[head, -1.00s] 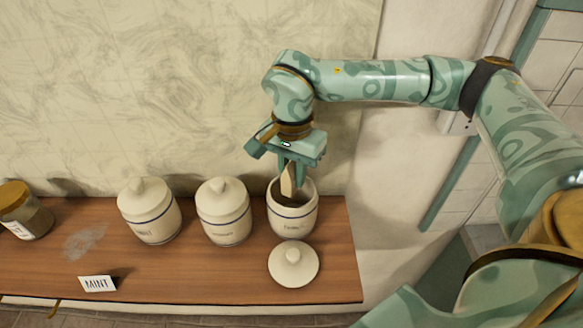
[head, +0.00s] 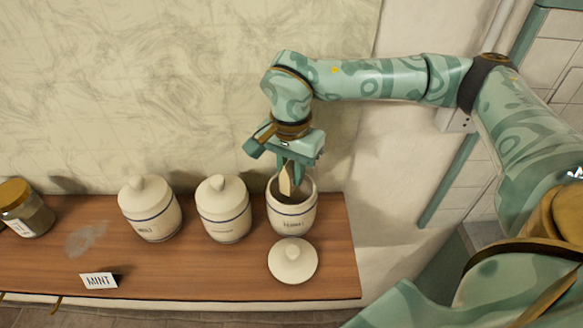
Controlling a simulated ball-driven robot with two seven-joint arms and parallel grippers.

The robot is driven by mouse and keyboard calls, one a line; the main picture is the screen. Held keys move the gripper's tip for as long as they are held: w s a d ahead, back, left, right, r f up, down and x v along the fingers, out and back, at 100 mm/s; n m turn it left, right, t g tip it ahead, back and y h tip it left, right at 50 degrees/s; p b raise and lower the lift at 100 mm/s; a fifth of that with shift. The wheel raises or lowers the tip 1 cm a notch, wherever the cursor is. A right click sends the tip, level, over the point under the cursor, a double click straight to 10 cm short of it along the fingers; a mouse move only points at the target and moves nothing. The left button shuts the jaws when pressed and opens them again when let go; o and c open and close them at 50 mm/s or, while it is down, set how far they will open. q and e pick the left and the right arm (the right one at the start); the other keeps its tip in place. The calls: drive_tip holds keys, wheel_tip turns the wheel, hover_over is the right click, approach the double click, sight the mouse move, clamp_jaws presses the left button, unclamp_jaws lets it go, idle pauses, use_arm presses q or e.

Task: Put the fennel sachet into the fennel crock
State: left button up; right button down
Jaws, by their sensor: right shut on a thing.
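The fennel crock (head: 292,222) stands open at the right end of the wooden shelf, a cream jar with a blue band and a label that is hard to read. Its lid (head: 293,262) lies on the shelf in front of it. My right gripper (head: 289,178) is right over the crock's mouth, pointing down, shut on a tan sachet (head: 286,182). The sachet's lower part is inside the mouth, and the fingers partly hide it. My left gripper is not in view.
Two lidded crocks (head: 150,212) (head: 223,212) stand to the left on the shelf (head: 200,268). A glass jar with a gold lid (head: 25,208) is at the far left. A MINT card (head: 98,281) stands near the front edge, and a grey smudge (head: 86,239) lies behind it.

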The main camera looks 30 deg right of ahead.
sight(291, 163)
idle(0.3)
drive_tip(key=c, duration=1.2)
unclamp_jaws()
drive_tip(key=shift+o, duration=0.2)
drive_tip(key=shift+r, duration=0.1)
wheel_tip(291, 163, up, 7)
drive_tip(key=p, duration=0.6)
drive_tip(key=shift+p, duration=0.3)
